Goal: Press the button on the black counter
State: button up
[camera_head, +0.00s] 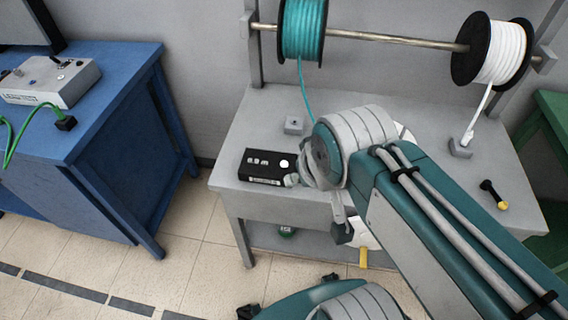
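The black counter (262,168) is a small black box on the left part of the grey table. Its top shows a row of light digit windows, too small to read, and a round white button (284,163) near its right end. The button is in plain sight. My arm reaches in from the lower right, and its wrist end is just right of the counter. A grey part of my gripper (292,180) shows close to the counter's right edge. The rest is hidden behind my arm. I cannot tell if it touches the counter or how its fingers stand.
The grey table (262,112) carries a rod with a teal spool (303,30) and a white spool (497,52). A small grey block (294,125) stands behind the counter. A black and yellow tool (493,194) lies at right. A blue bench (100,120) is at left, with tiled floor between.

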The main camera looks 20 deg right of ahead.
grip_shut()
dwell(1.1)
